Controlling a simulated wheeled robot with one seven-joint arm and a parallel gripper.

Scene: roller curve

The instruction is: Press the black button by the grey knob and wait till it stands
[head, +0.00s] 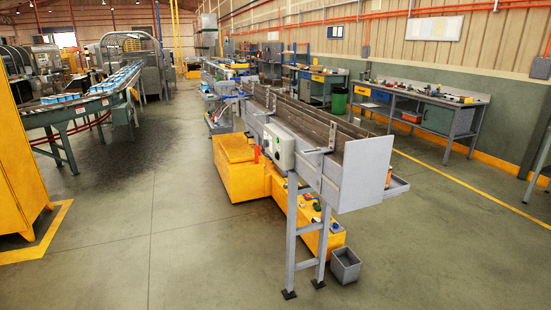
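A pale control box (280,148) is fixed to the near left side of a long grey conveyor trough (364,174). Small dark spots show on the box face, but they are too small to tell a black button or a grey knob apart. A small orange-red item (257,155) is just left of the box. My gripper is not in this view, so its state and its distance from the box are hidden.
Yellow units (243,178) stand under the trough, with small items on the nearer one. A grey bin (345,265) stands by the trough's legs. A yellow cabinet (20,170) is at left. The floor (150,215) between is clear. Workbenches (425,98) line the right wall.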

